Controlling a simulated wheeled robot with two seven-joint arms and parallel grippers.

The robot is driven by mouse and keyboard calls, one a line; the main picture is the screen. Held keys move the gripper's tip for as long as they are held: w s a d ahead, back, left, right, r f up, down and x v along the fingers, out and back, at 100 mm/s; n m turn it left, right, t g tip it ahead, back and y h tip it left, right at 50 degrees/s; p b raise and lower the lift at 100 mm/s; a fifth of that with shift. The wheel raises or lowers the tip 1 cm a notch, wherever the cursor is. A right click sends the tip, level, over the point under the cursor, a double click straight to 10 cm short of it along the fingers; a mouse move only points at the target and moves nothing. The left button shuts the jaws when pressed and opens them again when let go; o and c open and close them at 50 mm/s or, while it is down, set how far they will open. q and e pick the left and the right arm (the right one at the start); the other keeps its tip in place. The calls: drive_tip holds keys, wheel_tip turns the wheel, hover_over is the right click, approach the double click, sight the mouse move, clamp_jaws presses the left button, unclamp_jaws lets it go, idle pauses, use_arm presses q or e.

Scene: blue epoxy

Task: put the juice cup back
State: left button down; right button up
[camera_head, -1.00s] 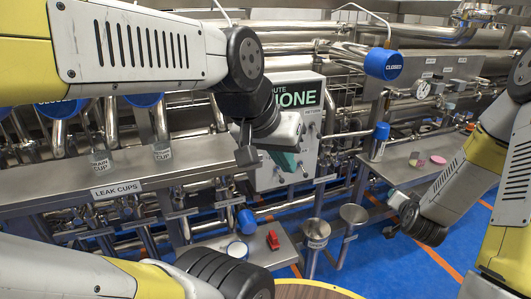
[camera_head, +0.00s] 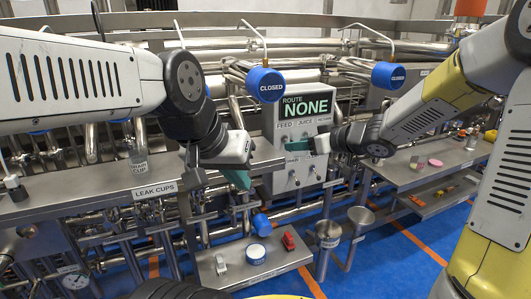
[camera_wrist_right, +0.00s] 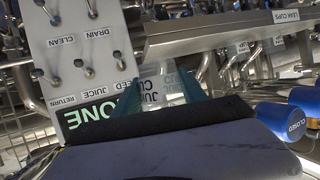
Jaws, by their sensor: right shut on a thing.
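The clear juice cup (camera_wrist_right: 150,90), labelled JUICE CUP, is between the teal fingers of my right gripper (camera_wrist_right: 158,98) in the right wrist view. In the head view my right gripper (camera_head: 297,146) is in front of the route panel, and I cannot make out the cup there. My left gripper (camera_head: 237,179) hangs left of the panel near the right part of the LEAK CUPS shelf (camera_head: 100,200). Its teal fingers overlap, so I cannot tell whether they are open. The drain cup (camera_head: 139,161) stands on that shelf. My left arm hides part of the shelf behind it.
The route panel (camera_head: 303,110) reads NONE. Blue CLOSED handles (camera_head: 266,84) stick out above it. A low steel shelf (camera_head: 230,275) holds a white-and-blue round item (camera_head: 255,254) and a red item (camera_head: 289,241). Funnels (camera_head: 328,236) stand beside it. The right bench (camera_head: 410,178) holds small coloured items.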

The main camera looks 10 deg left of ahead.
drive_tip(key=shift+s+a+r+n, duration=0.15)
drive_tip(key=shift+a+r+n, duration=0.05)
drive_tip(key=shift+r+n, duration=0.35)
hover_over(257, 152)
drive_tip(key=shift+s+f+g+y, duration=0.15)
drive_tip(key=shift+f+g+y, duration=0.15)
drive_tip(key=shift+f, duration=2.15)
drive_tip(key=shift+f, duration=0.1)
drive_tip(key=o, duration=1.4)
